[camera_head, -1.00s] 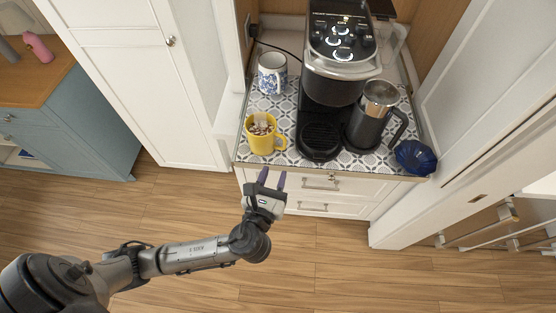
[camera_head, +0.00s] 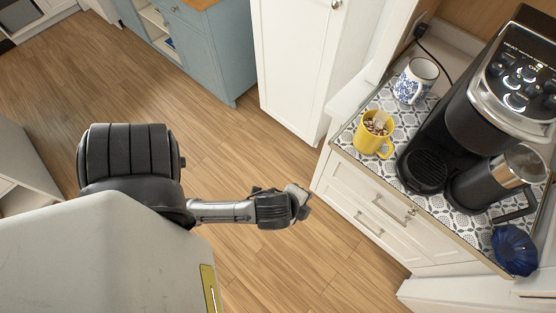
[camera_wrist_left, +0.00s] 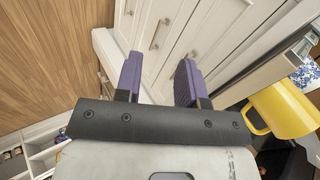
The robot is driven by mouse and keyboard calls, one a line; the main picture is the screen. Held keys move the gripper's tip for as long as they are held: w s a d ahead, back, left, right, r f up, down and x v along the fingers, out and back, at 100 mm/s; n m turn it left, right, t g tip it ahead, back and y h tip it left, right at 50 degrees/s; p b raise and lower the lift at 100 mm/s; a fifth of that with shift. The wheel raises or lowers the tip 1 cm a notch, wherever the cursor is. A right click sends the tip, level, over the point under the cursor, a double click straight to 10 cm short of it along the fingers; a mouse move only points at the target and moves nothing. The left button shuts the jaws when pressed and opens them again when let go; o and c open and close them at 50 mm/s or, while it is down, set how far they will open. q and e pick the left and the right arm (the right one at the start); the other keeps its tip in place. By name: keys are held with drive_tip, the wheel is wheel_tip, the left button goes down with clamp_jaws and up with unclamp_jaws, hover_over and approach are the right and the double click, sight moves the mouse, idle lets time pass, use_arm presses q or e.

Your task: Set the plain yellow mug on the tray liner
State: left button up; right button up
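The plain yellow mug (camera_head: 373,137) stands upright on the patterned tray liner (camera_head: 386,102) near its front left edge, with brown and whitish contents showing inside. Part of the mug (camera_wrist_left: 285,108) also shows at the right of the left wrist view. My left gripper (camera_head: 303,196) is in front of the cabinet, lower left of the mug and apart from it. In the left wrist view its two purple fingers (camera_wrist_left: 158,75) are spread with nothing between them. In the head view its fingers are hard to make out. My right gripper is not in view.
A blue-and-white mug (camera_head: 415,81) stands behind the yellow one. The black coffee machine (camera_head: 474,118) and a dark steel-topped pitcher (camera_head: 495,182) stand to the right. A blue fluted bowl (camera_head: 514,250) is at the front right. White drawers (camera_head: 375,207) are below; the wooden floor is clear.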

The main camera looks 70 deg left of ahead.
use_arm(q)
drive_tip(key=s+d+f+n+g+h, duration=0.1)
drive_tip(key=s+f+n+g+h, duration=0.1)
drive_tip(key=s+n, duration=0.5)
drive_tip(key=shift+f+n+g+h, duration=0.15)
drive_tip(key=shift+n+g+h, duration=0.25)
drive_tip(key=shift+n+g, duration=0.3)
drive_tip(key=shift+d+f, duration=0.1)
